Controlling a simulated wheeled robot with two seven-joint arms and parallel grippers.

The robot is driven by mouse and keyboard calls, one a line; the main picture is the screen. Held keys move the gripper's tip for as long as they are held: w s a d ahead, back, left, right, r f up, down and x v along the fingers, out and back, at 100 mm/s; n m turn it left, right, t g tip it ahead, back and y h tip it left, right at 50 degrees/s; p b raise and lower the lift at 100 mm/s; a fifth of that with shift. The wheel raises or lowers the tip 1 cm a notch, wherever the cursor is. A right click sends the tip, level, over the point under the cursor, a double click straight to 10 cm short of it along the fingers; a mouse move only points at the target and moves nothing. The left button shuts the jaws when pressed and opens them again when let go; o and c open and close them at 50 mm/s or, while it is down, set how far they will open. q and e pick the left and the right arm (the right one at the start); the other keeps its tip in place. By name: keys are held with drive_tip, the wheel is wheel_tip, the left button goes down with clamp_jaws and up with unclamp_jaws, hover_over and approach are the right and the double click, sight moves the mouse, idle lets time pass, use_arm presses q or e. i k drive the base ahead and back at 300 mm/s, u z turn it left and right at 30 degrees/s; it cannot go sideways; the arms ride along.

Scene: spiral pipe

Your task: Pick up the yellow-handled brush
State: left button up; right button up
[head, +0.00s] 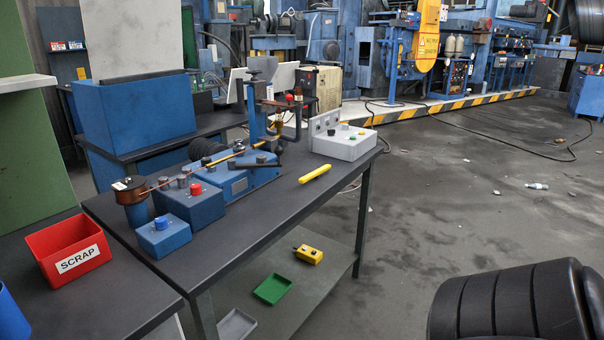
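A slim yellow handle (314,173) lies on the dark workbench top (262,213), near its right edge and in front of the grey control box. It looks like the handle of the brush. I cannot make out any bristles at this size. Neither of my grippers is in view.
A blue bench machine (236,177) and a small blue box with a blue knob (163,237) stand left of the handle. The grey control box (343,143) stands behind it. A red SCRAP bin (70,250) is at left. The lower shelf holds a green tray (272,288) and yellow box (308,254).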

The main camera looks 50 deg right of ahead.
sight(323, 170)
drive_tip(key=z, duration=2.75)
drive_tip(key=i, duration=2.5)
drive_tip(key=u, duration=1.5)
